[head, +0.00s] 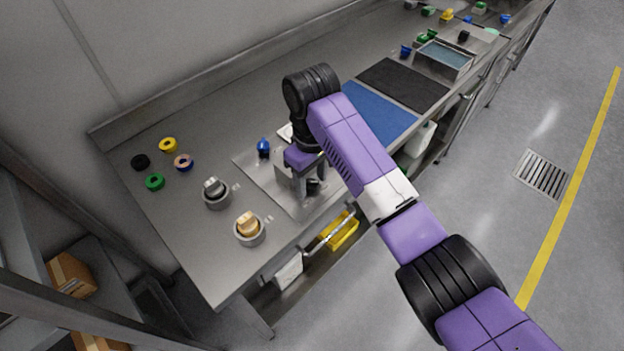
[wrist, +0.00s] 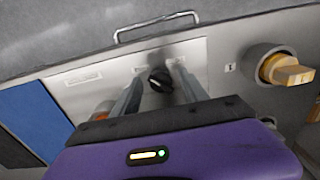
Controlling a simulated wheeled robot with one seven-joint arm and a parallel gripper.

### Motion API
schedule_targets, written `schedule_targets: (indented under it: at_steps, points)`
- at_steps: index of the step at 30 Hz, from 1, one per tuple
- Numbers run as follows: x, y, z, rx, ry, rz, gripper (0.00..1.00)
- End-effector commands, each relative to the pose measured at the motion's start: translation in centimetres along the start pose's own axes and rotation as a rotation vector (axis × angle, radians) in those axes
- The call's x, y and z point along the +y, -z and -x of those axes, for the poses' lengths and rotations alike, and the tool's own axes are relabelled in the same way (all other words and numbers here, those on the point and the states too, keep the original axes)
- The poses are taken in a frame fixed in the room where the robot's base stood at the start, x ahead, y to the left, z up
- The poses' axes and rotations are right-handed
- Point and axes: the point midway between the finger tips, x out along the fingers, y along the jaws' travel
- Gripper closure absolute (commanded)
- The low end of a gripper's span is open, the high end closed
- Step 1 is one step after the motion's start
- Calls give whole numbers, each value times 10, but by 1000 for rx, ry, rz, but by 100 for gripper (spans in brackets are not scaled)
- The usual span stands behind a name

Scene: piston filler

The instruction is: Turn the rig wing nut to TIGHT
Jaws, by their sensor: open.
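A small black winged knob (wrist: 159,79), which looks like the rig wing nut, sits on a pale metal plate (wrist: 205,62) in the wrist view. My gripper (wrist: 157,68) is open, with one finger on each side of the knob. Gaps show between the fingers and the knob, so they look apart from it. In the head view my gripper (head: 312,182) points down at the plate's front part, and the black knob (head: 314,187) shows partly between the fingers. Pale label strips lie near the knob; their lettering is too small to read.
A blue-topped part (head: 263,148) stands on the plate behind my gripper. Coloured rings lie at the far left; a blue mat (head: 378,113) lies right. A handle (head: 328,232) runs along the front.

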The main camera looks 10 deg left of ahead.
Motion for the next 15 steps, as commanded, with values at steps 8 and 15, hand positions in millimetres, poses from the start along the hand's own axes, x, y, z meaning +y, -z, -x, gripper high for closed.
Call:
schedule_targets:
  at_steps: [8, 15]
  points:
    - [0, 0, -9, 1, -1, 0, 48]
    - [0, 0, -9, 1, -1, 0, 70]
